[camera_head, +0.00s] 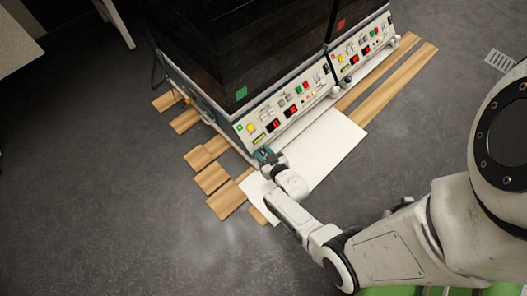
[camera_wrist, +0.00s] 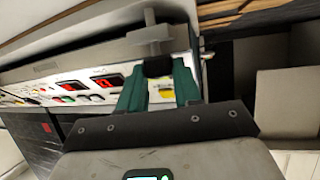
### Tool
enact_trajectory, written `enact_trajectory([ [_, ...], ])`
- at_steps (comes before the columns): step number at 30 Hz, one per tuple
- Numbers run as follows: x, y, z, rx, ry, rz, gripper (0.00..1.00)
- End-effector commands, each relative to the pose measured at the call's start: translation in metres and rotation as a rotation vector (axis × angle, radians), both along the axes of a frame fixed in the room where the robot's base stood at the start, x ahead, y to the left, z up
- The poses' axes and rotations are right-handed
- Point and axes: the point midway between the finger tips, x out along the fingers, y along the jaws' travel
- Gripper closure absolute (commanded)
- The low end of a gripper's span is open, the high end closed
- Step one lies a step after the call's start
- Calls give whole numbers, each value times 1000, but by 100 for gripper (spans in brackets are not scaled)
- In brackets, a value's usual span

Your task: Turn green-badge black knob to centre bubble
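The green badge (camera_head: 241,93) is on the dark left shaker unit, above its control panel. My gripper (camera_head: 265,156) is low at that unit's near front corner. In the wrist view my two green fingers (camera_wrist: 159,72) stand one on each side of a black knob (camera_wrist: 158,66), with their tips against its sides. The knob sits on a grey metal stem with a flat plate (camera_wrist: 150,45). In the head view my gripper hides this knob. I cannot make out the bubble in either view.
The panel (camera_head: 275,112) has lit red displays and buttons. A second unit with a red badge (camera_head: 341,24) adjoins on the right. A white board (camera_head: 325,150) and wooden planks (camera_head: 212,178) lie on the floor around the units. The grey floor at left is clear.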

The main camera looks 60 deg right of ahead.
Motion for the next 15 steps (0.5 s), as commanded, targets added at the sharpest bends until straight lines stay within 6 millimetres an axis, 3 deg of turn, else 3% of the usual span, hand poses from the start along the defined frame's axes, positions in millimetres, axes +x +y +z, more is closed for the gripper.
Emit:
enact_trajectory([
  [8, 0, 0, 0, 0, 0, 0, 96],
  [15, 0, 1, 1, -1, 1, 12, 97],
])
